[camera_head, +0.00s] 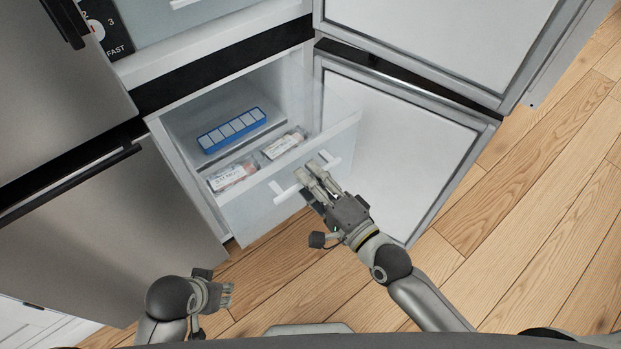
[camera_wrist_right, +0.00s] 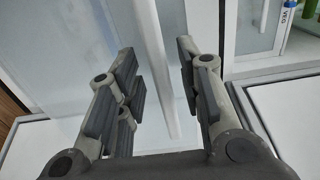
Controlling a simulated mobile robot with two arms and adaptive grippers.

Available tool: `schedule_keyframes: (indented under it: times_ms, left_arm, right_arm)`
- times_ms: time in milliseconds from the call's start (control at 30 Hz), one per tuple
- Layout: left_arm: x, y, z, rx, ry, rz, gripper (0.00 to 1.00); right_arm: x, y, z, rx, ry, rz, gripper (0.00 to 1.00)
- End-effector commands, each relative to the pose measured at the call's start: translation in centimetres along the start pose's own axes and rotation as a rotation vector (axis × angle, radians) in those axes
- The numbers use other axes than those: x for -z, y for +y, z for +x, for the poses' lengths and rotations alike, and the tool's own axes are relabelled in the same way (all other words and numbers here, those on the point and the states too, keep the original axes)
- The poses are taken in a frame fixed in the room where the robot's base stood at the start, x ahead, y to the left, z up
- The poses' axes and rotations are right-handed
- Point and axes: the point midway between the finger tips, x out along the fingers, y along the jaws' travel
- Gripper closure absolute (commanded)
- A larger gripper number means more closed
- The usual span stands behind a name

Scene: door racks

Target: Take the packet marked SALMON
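Two clear-wrapped packets lie in the open freezer drawer (camera_head: 252,220): one with pinkish contents (camera_head: 232,177) at the left and one paler (camera_head: 284,145) at the right. Their labels are too small to read, so I cannot tell which says SALMON. My right gripper (camera_head: 317,177) is at the drawer's front, by its white bar handle (camera_head: 288,194). In the right wrist view, the fingers (camera_wrist_right: 160,92) are apart, with the white bar (camera_wrist_right: 160,65) showing between them; contact is unclear. My left gripper (camera_head: 226,295) is low, away from the drawer; its opening is unclear.
The freezer door (camera_head: 400,145) stands open to the right. A closed steel front (camera_head: 110,230) is at the left. Wooden floor (camera_head: 540,180) is clear at the right.

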Motion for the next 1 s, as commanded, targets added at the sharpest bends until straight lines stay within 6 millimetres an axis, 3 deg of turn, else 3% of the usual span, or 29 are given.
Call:
schedule_keyframes:
  times_ms: [267,700,1000]
  left_arm:
    - [0.1,0.0,-0.1,0.0,0.001,0.001,0.6]
    - [0.0,0.0,0.0,0.0,0.0,0.001,0.6]
    - [0.0,0.0,0.0,0.0,0.0,0.0,0.6]
  right_arm:
    - [0.1,-0.1,-0.8,0.001,0.001,-0.001,0.66]
    - [0.0,0.1,-9.4,-0.005,-0.001,0.0,0.66]
    - [0.0,0.0,-12.0,0.0,0.001,0.0,0.66]
